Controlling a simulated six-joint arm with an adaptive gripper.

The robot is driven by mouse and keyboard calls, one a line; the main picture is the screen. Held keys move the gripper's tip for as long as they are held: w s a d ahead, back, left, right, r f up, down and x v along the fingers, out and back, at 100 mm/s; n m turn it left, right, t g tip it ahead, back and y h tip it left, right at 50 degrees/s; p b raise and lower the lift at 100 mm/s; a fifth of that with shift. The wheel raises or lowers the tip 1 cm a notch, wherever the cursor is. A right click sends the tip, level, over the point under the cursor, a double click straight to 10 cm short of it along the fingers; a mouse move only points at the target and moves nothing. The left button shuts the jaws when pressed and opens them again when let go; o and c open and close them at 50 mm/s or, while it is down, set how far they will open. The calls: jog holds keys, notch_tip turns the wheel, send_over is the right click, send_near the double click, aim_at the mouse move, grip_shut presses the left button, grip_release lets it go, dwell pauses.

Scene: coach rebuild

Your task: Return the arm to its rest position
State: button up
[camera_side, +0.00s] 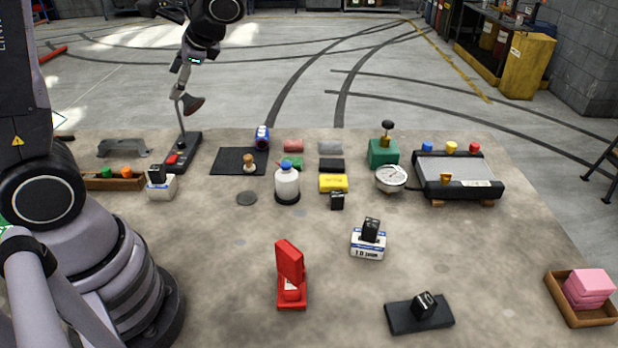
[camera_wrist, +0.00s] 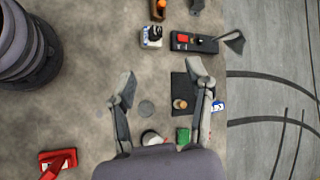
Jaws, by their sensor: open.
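My gripper (camera_side: 184,62) hangs in the air above the back left of the table, at the end of my raised arm. In the wrist view my gripper (camera_wrist: 161,82) has its two fingers spread wide apart, with nothing between them. The camera looks down on the table (camera_side: 230,235) from above. A black switch box (camera_side: 180,155) with a red button and a tilted lever with a grey paddle stands below my gripper in the side view. It also shows in the wrist view (camera_wrist: 194,43), beyond the fingers.
A white bottle (camera_side: 287,186), a black mat (camera_side: 232,161) and a green box with a knob (camera_side: 384,152) stand mid-table. A red clamp-like tool (camera_side: 290,275) and a black plate (camera_side: 420,315) are in front. A wooden tray (camera_side: 582,313) holds pink blocks. Air around my gripper looks clear.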

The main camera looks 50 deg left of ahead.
jog(key=s+d+r+n+t+h, duration=0.4)
jog(key=s+d+r+t+h, duration=0.2)
jog(key=s+d+t+h, duration=0.2)
jog(key=s+d, duration=0.2)
jog(key=d, duration=0.1)
jog(key=shift+r+n, duration=0.4)
jog(key=shift+d, duration=0.1)
